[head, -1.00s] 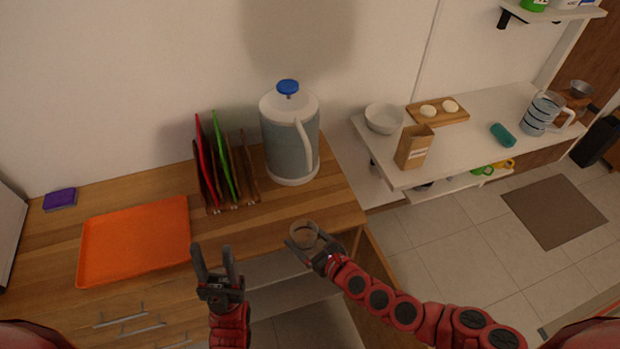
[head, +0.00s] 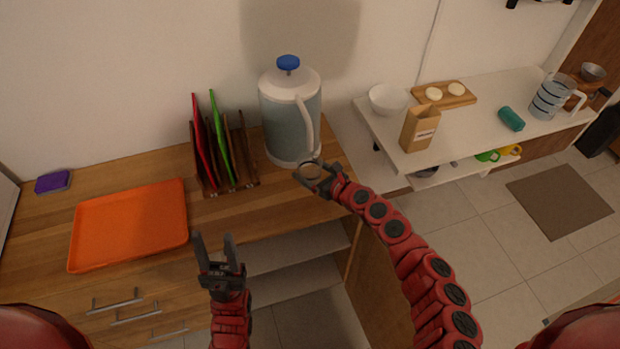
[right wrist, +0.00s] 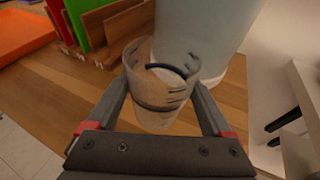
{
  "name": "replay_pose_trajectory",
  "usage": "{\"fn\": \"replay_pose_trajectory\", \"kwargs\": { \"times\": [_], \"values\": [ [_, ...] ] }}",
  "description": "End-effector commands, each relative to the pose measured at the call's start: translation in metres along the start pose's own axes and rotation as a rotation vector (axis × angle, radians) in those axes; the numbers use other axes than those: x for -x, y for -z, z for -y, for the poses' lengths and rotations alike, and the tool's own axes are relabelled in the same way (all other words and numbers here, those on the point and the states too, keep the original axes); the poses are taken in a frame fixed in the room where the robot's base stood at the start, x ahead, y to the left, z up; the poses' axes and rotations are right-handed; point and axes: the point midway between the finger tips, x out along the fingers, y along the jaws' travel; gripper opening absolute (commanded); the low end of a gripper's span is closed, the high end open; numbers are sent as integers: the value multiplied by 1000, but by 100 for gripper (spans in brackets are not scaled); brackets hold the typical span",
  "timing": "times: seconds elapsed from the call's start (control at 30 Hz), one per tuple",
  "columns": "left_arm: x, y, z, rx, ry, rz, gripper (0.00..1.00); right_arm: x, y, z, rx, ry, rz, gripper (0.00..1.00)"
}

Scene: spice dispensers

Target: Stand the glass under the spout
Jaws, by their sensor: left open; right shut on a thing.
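The glass (right wrist: 160,85) is clear and upright between the fingers of my right gripper (right wrist: 165,105), which is shut on it. In the head view the glass (head: 309,171) is at the foot of the dispenser, near the counter's front right corner. The dispenser (head: 290,115) is a tall grey-blue jug with a white lid, blue knob and white handle. Its spout cannot be made out. In the right wrist view the dispenser (right wrist: 205,30) stands just behind the glass; whether they touch is unclear. My left gripper (head: 217,255) is open and empty in front of the counter.
A wooden rack (head: 243,170) with red and green boards stands left of the dispenser. An orange tray (head: 130,228) and a purple sponge (head: 53,182) lie further left. A white shelf at right holds a bowl (head: 388,99) and a carton (head: 420,128). Bare counter lies before the rack.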

Motion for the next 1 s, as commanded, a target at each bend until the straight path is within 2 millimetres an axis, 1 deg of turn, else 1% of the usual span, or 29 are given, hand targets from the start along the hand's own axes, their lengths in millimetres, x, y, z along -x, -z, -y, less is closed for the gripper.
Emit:
{"fn": "replay_pose_trajectory", "kwargs": {
  "times": [0.3,0.57,0.73,0.77,0.8,0.83,1.0],
  "values": [
    [-4,1,0,0,0,0,50,-10,30,2,-4,5,1,17],
    [-3,0,0,0,0,0,50,-10,33,1,0,2,0,17],
    [3,0,0,0,0,0,50,-12,38,1,0,2,0,17],
    [1,0,0,0,0,0,50,-11,36,1,0,2,0,90],
    [0,0,0,0,0,0,50,-11,36,1,0,2,0,97],
    [0,0,0,0,0,0,50,-11,36,1,0,2,0,100],
    [0,0,0,0,0,0,50,-11,36,1,0,2,0,100]
  ]
}}
